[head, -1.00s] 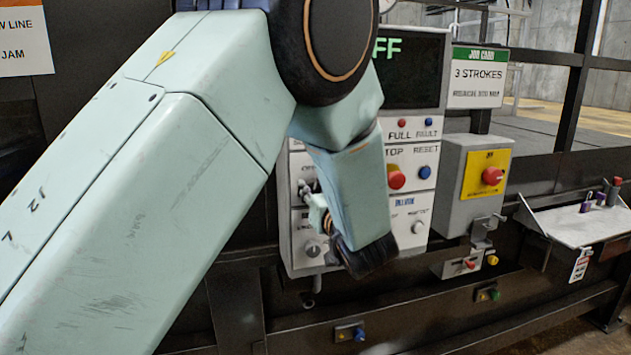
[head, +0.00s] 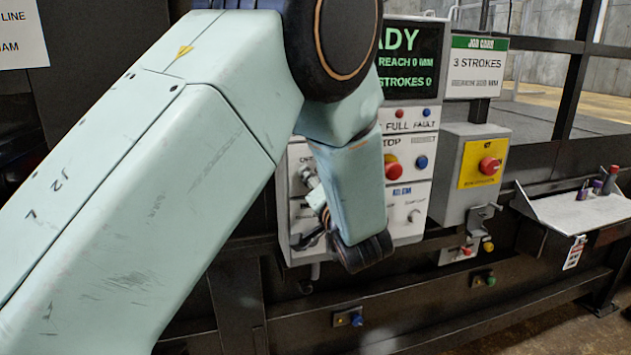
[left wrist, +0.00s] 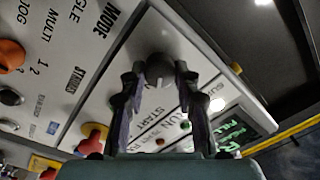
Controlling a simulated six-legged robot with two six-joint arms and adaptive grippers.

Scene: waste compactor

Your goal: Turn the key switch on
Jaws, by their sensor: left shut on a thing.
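The control panel (head: 410,205) stands in the middle of the head view, and its display (head: 408,68) reads READY in green. My left gripper (left wrist: 160,78) is shut on the dark round key switch (left wrist: 160,66) near the panel's edge, one finger on each side. In the head view my left gripper (head: 315,192) is at the panel's left part, mostly hidden behind my own wrist. The key itself is covered by the fingers, and its exact angle is hard to read. My right gripper is in neither view.
A red stop button (head: 393,170) and a blue reset button (head: 423,162) sit right of my wrist. A grey box with a red knob (head: 489,166) stands farther right. A shelf (head: 580,212) with small items is at the far right. A dark rail runs below.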

